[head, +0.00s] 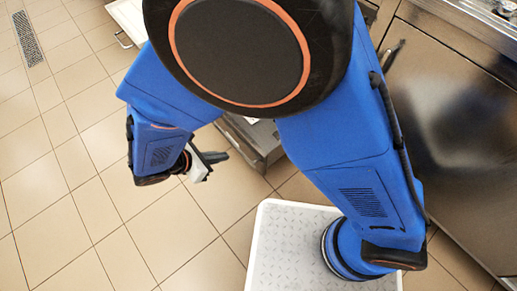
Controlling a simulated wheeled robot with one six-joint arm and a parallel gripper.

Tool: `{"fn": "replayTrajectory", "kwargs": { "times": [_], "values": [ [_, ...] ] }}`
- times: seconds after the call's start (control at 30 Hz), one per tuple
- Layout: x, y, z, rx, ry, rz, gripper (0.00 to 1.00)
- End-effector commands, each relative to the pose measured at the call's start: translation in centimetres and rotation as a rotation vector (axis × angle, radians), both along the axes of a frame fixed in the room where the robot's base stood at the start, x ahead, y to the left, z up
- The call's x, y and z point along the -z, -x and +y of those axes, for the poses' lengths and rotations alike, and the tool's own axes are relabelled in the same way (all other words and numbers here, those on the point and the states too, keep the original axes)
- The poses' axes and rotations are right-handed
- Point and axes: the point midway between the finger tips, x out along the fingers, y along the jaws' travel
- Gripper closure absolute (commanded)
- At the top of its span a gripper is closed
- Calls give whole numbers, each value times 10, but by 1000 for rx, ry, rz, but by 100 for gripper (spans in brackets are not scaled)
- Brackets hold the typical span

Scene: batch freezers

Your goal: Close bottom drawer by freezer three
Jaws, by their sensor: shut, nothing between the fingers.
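A metal drawer (262,159) stands pulled out low above the floor, just right of my gripper. Its front and part of its top edge show; the rest is hidden behind my blue arm. My gripper (210,160) is shut and empty, just to the left of this drawer's front. I cannot tell whether the gripper touches it. The number of the freezer beside it is not visible.
A white drawer or door with a bar handle (123,40) juts out at the top left. Steel cabinet fronts (450,110) line the right side. The tiled floor (70,180) on the left is clear, with a drain grate (28,40) at the far left.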

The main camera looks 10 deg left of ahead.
Motion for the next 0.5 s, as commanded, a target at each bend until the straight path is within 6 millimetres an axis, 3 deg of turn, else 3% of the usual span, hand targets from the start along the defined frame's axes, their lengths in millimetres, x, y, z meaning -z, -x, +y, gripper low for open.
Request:
{"fn": "replayTrajectory", "kwargs": {
  "times": [0.17,0.5],
  "values": [
    [9,6,4,-33,18,-2,100],
    [42,-20,-18,-30,20,-1,100]
  ]
}}
